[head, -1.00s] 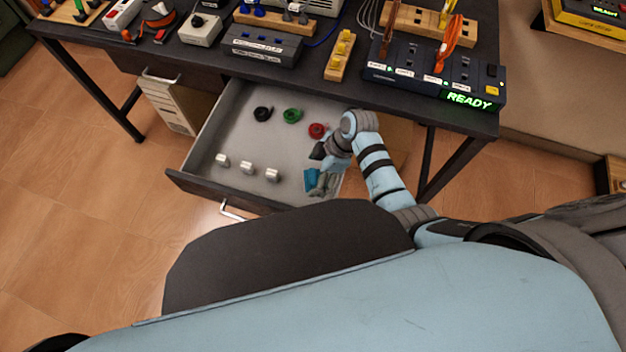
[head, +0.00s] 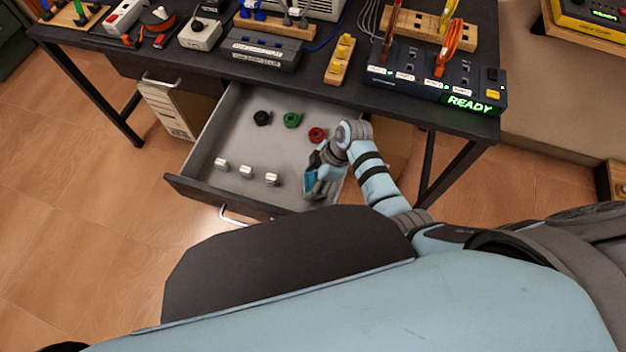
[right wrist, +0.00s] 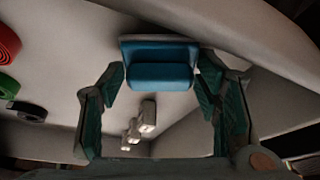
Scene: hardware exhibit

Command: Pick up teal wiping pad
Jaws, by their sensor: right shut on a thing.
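The teal wiping pad (head: 309,184) is in the right part of the open drawer area, partly hidden by my right gripper (head: 318,182). In the right wrist view the pad (right wrist: 158,74) sits between the fingertips of my right gripper (right wrist: 160,83), which is shut on it. The pad shows a blue-teal body with a greyer strip along its far edge. I cannot tell exactly how far it is above the drawer floor. My left gripper is not in view.
The drawer's middle is clear. The dark tabletop (head: 330,91) above carries several devices, including a box reading READY (head: 470,103).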

